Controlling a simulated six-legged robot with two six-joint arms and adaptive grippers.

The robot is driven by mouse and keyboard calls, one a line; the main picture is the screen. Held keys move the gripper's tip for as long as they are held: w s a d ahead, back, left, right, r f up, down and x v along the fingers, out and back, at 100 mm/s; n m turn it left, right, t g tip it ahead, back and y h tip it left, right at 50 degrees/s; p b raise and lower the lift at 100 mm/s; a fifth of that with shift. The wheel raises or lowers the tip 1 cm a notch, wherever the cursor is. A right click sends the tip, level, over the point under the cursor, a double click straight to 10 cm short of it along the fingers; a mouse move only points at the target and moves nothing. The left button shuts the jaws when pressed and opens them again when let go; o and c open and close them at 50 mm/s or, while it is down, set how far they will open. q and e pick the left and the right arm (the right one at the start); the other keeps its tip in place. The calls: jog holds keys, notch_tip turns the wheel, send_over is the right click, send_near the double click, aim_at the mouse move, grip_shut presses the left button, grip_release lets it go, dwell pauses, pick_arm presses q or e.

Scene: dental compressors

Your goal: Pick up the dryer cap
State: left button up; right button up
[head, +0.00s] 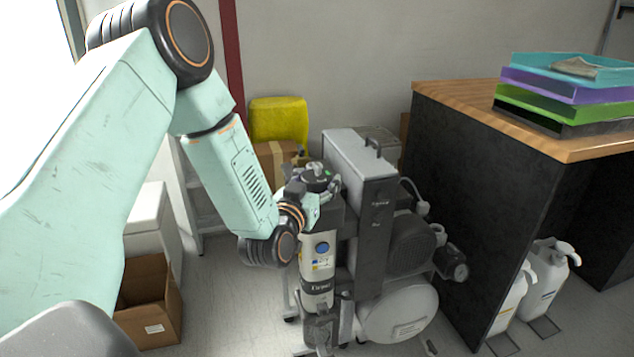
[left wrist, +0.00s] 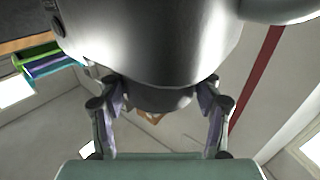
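The dryer cap (head: 316,176) is dark, with a small green mark, on top of the upright grey dryer column (head: 318,262) of the compressor. My left gripper (head: 322,196) is at the cap, coming in from the left. In the left wrist view my left gripper (left wrist: 161,95) has its two fingers apart on either side of a dark round part (left wrist: 158,98), below a large grey rounded body (left wrist: 150,45). The fingertips are partly hidden by it, and I cannot tell whether they press on it. My right gripper is not in view.
The compressor's tall grey housing (head: 362,190) stands right beside the column. A dark cabinet with a wooden top (head: 450,93) is at the right, bearing stacked coloured trays (head: 545,100). White jugs (head: 545,278) stand below. A cardboard box (head: 150,305) is at the lower left.

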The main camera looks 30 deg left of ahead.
pick_arm(q)
jog(key=c, duration=0.7)
